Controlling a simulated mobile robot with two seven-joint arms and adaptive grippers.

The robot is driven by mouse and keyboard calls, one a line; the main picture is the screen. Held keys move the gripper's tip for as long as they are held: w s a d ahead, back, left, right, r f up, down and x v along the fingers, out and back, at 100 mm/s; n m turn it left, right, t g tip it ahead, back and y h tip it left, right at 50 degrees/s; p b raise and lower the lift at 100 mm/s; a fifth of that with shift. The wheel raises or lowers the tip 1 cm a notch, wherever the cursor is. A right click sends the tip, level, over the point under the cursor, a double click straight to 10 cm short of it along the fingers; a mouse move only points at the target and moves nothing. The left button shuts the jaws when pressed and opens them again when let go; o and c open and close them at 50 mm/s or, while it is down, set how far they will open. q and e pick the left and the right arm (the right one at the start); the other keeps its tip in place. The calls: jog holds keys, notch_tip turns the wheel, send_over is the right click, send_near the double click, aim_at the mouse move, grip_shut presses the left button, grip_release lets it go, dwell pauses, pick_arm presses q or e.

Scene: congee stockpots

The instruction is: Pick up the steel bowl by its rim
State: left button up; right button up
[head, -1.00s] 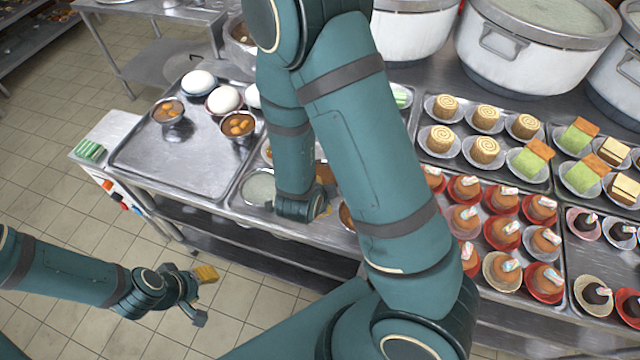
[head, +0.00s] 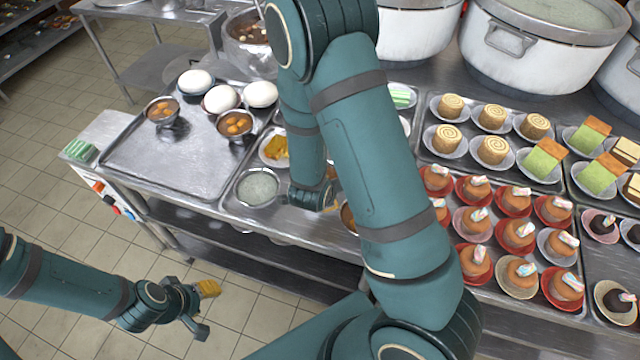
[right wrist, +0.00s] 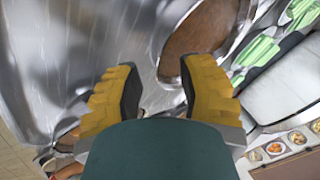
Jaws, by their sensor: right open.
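My right gripper (right wrist: 157,85) is open and empty in the right wrist view, its two yellow fingers spread apart. A round steel bowl with brown contents (right wrist: 198,42) lies beyond the fingertips there, apart from them as far as I can tell. In the head view my right forearm hides most of this area; a brown-filled bowl (head: 347,218) peeks out beside it. A steel bowl of pale congee (head: 257,187) sits left of my right wrist. I cannot tell which bowl is meant. My left gripper (head: 204,307) hangs low over the floor, away from the bowls.
A steel tray (head: 165,160) holds bowls of orange food (head: 235,124) and white domed items (head: 221,98). Large white stockpots (head: 530,50) stand behind. Trays of cakes (head: 493,150) crowd the right side. Floor (head: 60,205) is open at left.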

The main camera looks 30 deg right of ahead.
jog(key=shift+x, duration=1.15)
grip_shut()
jog(key=shift+r, duration=0.2)
